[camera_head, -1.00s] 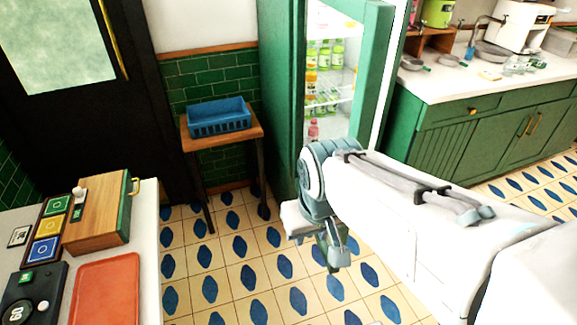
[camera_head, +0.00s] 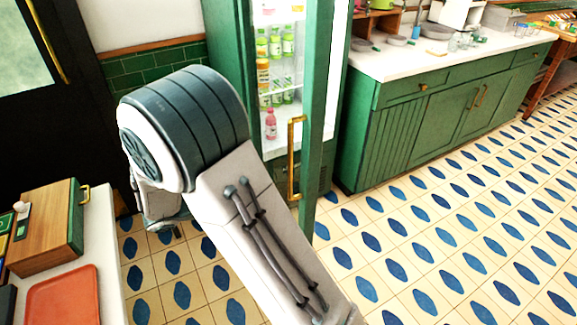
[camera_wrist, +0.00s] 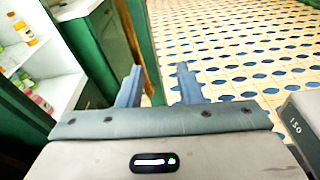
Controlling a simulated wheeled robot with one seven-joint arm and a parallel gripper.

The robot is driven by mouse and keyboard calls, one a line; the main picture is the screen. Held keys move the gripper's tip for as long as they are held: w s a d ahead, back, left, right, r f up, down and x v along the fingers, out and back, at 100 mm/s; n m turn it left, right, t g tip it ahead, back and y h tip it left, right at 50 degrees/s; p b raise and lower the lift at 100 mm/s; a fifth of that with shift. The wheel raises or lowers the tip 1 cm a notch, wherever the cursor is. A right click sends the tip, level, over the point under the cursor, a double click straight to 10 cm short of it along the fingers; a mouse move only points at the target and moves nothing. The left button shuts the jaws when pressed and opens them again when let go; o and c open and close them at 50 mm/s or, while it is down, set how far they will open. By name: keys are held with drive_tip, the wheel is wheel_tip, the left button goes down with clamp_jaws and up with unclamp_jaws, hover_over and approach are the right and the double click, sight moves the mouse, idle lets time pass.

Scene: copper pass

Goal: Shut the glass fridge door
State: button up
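The fridge (camera_head: 229,50) is a tall green cabinet with its lit inside exposed. Its glass door (camera_head: 319,90) stands open, swung outward, with a green frame seen nearly edge-on and a gold handle (camera_head: 295,155). In the wrist view a green upright of the door (camera_wrist: 142,40) rises beyond and between the fingers; contact cannot be told. My gripper (camera_wrist: 160,75) is open, with its two fingers apart. In the head view my arm hides the gripper's fingers and the fridge's lower left part.
Bottles (camera_head: 276,42) stand on the fridge shelves, with a pink bottle (camera_head: 270,124) lower down. A green counter (camera_head: 420,130) stands right of the fridge. A white table with a wooden box (camera_head: 45,232) and red tray (camera_head: 65,300) is at left. Tiled floor (camera_head: 440,240) at right is clear.

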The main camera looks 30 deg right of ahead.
drive_tip(key=w+d+n+t+h+p, duration=0.1)
drive_tip(key=w+d, duration=0.3)
drive_tip(key=d, duration=0.7)
drive_tip(key=shift+w+d+f+n+t+h, duration=0.2)
drive_tip(key=shift+w+f+n+t+h, duration=0.15)
drive_tip(key=shift+n+t, duration=0.35)
drive_tip(key=shift+s, duration=0.1)
clamp_jaws()
